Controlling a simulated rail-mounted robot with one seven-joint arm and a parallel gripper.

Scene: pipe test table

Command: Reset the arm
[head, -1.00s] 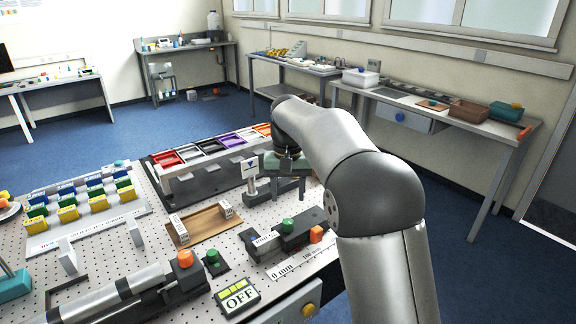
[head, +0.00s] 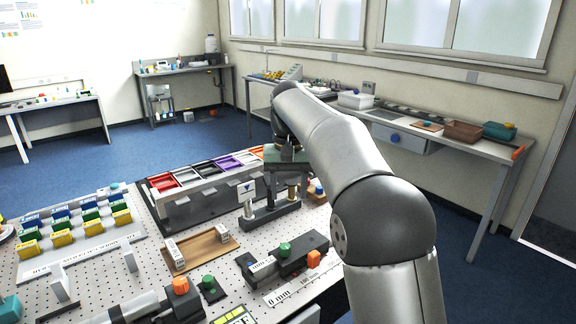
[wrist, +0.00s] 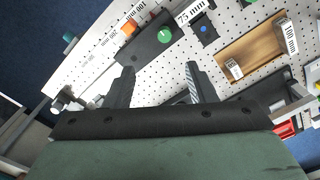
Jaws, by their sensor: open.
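My arm (head: 345,165) reaches forward over the right part of the perforated table (head: 215,262). My gripper (head: 288,190) hangs near its far right edge, in front of or over a black stand with posts (head: 262,216); the head view does not make the gap clear. In the wrist view my gripper (wrist: 159,70) has its two dark fingers spread apart, with only the perforated surface visible between them. Nothing is held.
A black fixture with a green knob (wrist: 164,35) lies beyond the fingers. A wooden tray (wrist: 246,52) holds small labelled blocks. Coloured bins (head: 200,172) stand behind. A rack of coloured blocks (head: 80,232) is at left. Blue floor is open beyond the table.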

